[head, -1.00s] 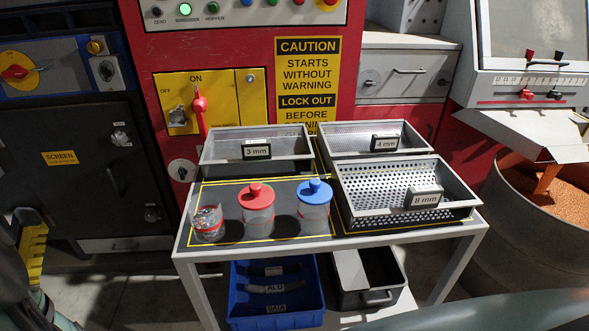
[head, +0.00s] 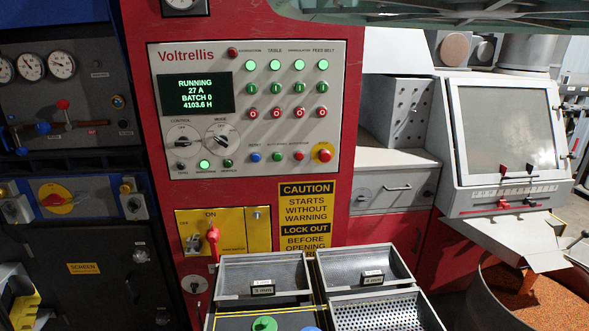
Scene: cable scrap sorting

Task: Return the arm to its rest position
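My gripper is not in view. A grey-green part of my arm (head: 440,22) crosses the top right of the head view, in front of the machines. Whether the arm is at rest cannot be told from this view.
The 3 mm tray (head: 232,296), 4 mm tray (head: 345,289) and perforated 8 mm tray (head: 333,306) stand at the bottom. A green lid (head: 264,323) and a blue lid (head: 310,329) are cut by the lower edge. Behind are the red machine's control panel (head: 240,110) and a caution sign (head: 306,215).

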